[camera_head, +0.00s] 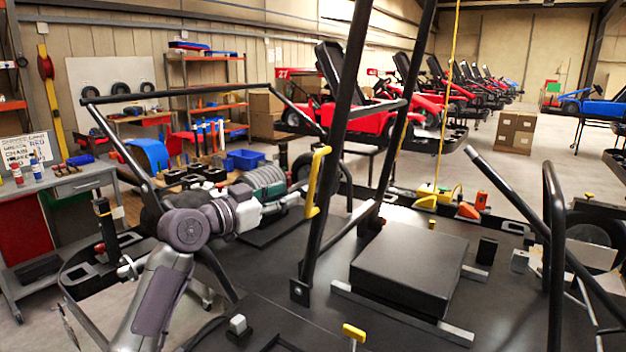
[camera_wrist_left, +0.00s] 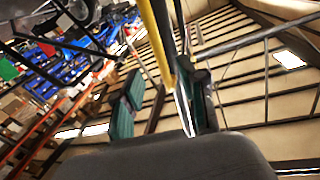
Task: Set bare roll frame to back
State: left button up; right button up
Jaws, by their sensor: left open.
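The bare roll frame (camera_head: 332,150) is made of black tubes that rise from the kart's dark deck, lean to the right and leave the top of the head view. A yellow handle (camera_head: 320,182) is fixed to its left side. My left gripper (camera_head: 300,199) reaches in from the left, close beside the handle. In the left wrist view the handle (camera_wrist_left: 158,42) runs down towards the space between the fingers of my left gripper (camera_wrist_left: 165,108), which are apart. I cannot tell whether they touch it. My right gripper is not in view.
A flat black box (camera_head: 412,262) sits on the deck right of the frame. Black side tubes (camera_head: 553,230) stand at the right. A yellow cord (camera_head: 446,90) hangs behind. A grey workbench (camera_head: 85,183) is at the left, and red karts (camera_head: 340,112) stand farther back.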

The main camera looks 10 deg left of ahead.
aim_at(310, 186)
pick_arm(q)
jog(key=p+x, duration=0.2)
jog(key=x, duration=0.6)
jog(key=shift+w+d+f, duration=0.1)
jog(key=shift+w+d, duration=0.2)
jog(key=shift+w, duration=0.05)
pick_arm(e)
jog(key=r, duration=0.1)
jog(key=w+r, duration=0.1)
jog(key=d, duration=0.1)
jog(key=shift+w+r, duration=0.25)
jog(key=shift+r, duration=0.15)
pick_arm(q)
grip_shut()
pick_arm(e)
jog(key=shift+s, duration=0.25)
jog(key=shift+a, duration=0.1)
